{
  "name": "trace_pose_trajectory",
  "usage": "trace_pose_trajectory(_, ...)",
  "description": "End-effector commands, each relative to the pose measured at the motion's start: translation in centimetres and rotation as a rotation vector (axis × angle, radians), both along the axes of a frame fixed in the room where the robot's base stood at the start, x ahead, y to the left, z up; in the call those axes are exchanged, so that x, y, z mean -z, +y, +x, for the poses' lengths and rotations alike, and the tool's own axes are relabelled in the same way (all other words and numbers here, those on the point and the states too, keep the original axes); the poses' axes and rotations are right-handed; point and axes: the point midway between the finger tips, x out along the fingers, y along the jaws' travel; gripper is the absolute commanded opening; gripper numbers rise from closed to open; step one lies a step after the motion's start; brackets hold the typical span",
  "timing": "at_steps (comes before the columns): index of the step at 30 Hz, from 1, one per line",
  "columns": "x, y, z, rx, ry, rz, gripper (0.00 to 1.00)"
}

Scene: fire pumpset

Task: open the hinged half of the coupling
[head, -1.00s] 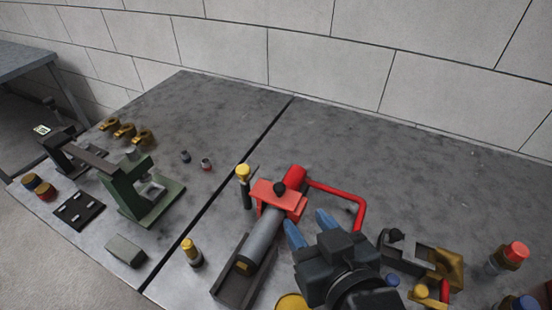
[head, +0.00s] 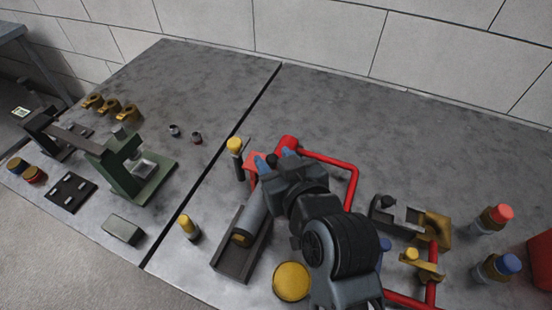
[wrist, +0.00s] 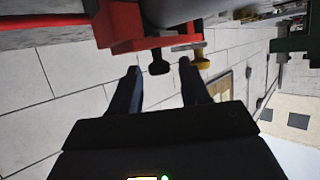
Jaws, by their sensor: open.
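The red coupling (head: 253,160) sits across the grey cylinder (head: 249,218) and beside the end of a red pipe, mostly hidden behind my gripper in the head view. In the wrist view the red coupling (wrist: 125,28) fills the top, with a black knob (wrist: 158,63) sticking out from it. My gripper (head: 275,158) is open at the coupling. In the wrist view its two fingers (wrist: 160,75) stand apart, with the black knob just beyond the gap between the tips. I cannot tell whether they touch anything. The hinge is not clear.
A yellow-capped post (head: 235,147) stands just left of the coupling. The red pipe (head: 350,178) bends around on the right. The grey cylinder lies in a dark trough (head: 228,262). A green stand (head: 130,170) is at left. The back of the table is clear.

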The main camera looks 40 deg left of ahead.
Motion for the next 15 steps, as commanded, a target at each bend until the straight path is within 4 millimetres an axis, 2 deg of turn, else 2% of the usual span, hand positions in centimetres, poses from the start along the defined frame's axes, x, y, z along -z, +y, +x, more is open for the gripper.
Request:
trace_pose_trajectory(3,0.0,-0.02,-0.01,0.0,0.0,0.0,0.45)
trace_pose_trajectory(15,0.0,-0.04,-0.02,0.0,0.0,0.0,0.07)
